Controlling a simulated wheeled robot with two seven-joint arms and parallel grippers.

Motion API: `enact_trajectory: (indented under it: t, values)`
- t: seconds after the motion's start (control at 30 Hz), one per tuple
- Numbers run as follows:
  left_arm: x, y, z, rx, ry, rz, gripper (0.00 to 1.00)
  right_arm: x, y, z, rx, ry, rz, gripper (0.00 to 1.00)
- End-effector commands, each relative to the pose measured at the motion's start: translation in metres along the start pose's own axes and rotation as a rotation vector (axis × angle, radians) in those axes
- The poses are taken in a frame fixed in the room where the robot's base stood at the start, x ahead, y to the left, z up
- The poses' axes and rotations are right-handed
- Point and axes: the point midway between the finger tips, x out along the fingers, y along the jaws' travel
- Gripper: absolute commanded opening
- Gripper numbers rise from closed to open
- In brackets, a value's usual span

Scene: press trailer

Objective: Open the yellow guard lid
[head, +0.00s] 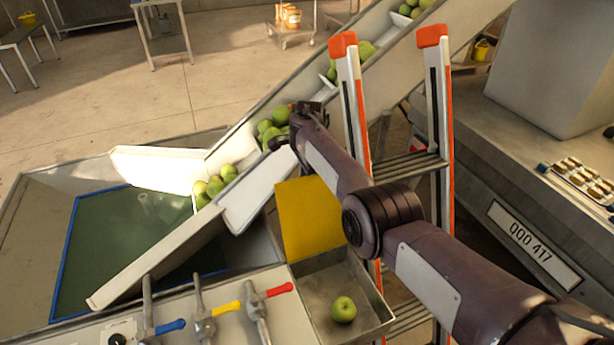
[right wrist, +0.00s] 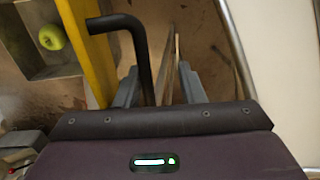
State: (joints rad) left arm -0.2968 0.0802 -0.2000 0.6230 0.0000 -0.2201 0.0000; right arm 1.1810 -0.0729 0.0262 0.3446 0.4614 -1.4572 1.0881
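The yellow guard lid (head: 308,222) stands raised at the back edge of a metal tray (head: 372,292) in the head view. The tray's inside is uncovered, with one green apple (head: 344,309) in it. In the right wrist view the lid shows edge-on as a yellow strip (right wrist: 92,52), with a bent black handle (right wrist: 138,42) beside it. My right gripper (right wrist: 160,88) is open, its fingers apart. The handle's straight part runs between them, close to the left finger; I cannot tell whether they touch. In the head view my right gripper (head: 293,122) is above the lid. My left gripper is not in view.
A conveyor chute (head: 262,192) carrying green apples (head: 214,184) runs diagonally behind the lid. An orange-capped ladder (head: 440,95) stands right of it, close to my right arm. Levers with blue, yellow and red (head: 279,289) handles stand in front.

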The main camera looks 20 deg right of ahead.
Motion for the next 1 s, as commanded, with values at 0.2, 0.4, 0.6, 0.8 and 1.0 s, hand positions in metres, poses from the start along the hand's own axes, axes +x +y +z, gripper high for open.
enact_trajectory:
  t: [0.2,0.4,0.6,0.8,1.0]
  values:
    - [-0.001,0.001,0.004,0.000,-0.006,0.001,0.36,-0.005,-0.003,-0.002,0.001,0.003,-0.010,0.32]
    - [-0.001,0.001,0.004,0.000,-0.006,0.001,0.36,-0.009,-0.004,-0.002,0.002,0.004,-0.012,0.32]
    - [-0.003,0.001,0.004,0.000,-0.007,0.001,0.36,-0.040,-0.004,-0.001,0.001,0.005,-0.016,0.32]
    - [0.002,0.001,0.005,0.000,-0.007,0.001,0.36,-0.068,-0.002,-0.001,0.001,0.004,-0.010,0.32]
    - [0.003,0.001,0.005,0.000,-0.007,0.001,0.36,-0.081,-0.001,0.001,0.000,0.001,-0.004,0.32]
